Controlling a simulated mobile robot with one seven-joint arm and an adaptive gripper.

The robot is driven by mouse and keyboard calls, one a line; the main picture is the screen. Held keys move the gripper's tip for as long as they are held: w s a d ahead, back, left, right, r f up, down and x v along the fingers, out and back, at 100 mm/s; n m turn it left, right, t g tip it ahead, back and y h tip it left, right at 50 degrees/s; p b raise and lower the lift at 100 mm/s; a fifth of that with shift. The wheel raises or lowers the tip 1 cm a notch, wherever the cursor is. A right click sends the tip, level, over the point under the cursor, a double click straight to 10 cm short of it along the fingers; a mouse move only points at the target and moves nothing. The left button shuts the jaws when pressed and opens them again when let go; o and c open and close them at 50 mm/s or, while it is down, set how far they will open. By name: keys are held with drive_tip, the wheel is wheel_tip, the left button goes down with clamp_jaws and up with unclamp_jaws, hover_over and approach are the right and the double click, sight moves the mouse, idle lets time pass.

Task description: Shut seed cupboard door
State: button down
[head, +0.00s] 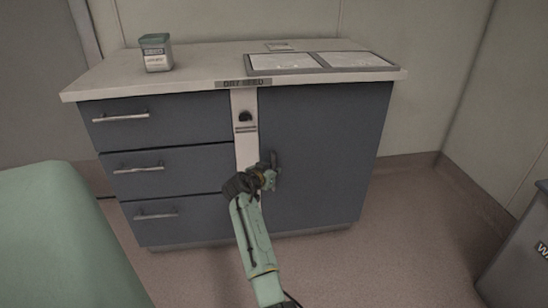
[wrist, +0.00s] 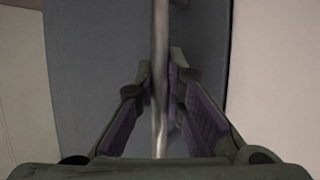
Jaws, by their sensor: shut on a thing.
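The seed cupboard door (head: 325,150) is the dark blue-grey panel on the right of a counter unit marked "DRY SEED" (head: 243,84). It looks flush or nearly flush with the unit; I cannot tell whether a small gap is left. Its vertical bar handle (head: 275,160) is at the door's left edge. My gripper (head: 268,178) is at the handle's lower part. In the wrist view the metal handle bar (wrist: 160,40) runs upright between the two fingers of my gripper (wrist: 162,92), which are shut on it. The dark door (wrist: 95,60) shows behind.
A pale strip with a dark knob (head: 245,117) separates the door from several drawers (head: 170,120) on the left. A tin (head: 156,53) and trays (head: 320,62) sit on the countertop (head: 205,65). A pale green object (head: 55,240) fills the lower left, and a grey bin (head: 522,255) stands lower right.

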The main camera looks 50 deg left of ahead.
drive_tip(key=shift+a+r, duration=0.15)
drive_tip(key=shift+a, duration=0.1)
drive_tip(key=c, duration=1.9)
unclamp_jaws()
drive_tip(key=shift+a, duration=0.15)
drive_tip(key=shift+s, duration=0.1)
drive_tip(key=v, duration=1.1)
drive_tip(key=shift+s+d, duration=0.35)
